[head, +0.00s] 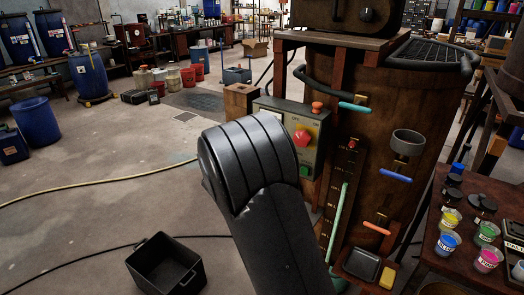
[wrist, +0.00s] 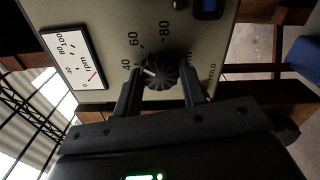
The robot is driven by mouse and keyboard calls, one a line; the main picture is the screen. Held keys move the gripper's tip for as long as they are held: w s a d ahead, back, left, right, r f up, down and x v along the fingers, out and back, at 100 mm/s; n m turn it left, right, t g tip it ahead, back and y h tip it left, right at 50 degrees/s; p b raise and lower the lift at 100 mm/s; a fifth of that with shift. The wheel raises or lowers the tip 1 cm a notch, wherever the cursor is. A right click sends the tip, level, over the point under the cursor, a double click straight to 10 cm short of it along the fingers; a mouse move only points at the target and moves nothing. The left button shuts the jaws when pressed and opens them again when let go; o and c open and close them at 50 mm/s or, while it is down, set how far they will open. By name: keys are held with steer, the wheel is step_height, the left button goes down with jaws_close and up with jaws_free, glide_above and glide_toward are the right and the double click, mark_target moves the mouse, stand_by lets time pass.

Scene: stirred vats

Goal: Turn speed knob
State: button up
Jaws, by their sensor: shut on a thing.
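In the wrist view, the speed knob (wrist: 160,71) is black and ribbed, on a grey-beige panel (wrist: 108,20) with a printed scale; 40, 60 and 80 are readable. Its pale pointer mark faces left, close to the 40. My gripper (wrist: 160,92) has one finger on each side of the knob and is shut on it. An rpm meter (wrist: 75,58) with a white face and a red needle sits left of the knob; the needle is near the low end. In the head view my arm covers part of the scene, and my fingers are hidden.
In the head view, a grey control box (head: 285,118) with a red knob is beside a large brown vat (head: 345,135) with coloured handles. A table (head: 425,240) with small paint pots stands at the right. A black crate (head: 167,268) lies on the floor. Open floor is at the left.

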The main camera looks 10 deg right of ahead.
steer(key=shift+m, duration=1.5)
steer(key=shift+f, duration=0.1)
steer(key=o, duration=1)
steer(key=v, duration=1)
steer(key=shift+s+a, duration=0.25)
steer(key=shift+s, duration=0.05)
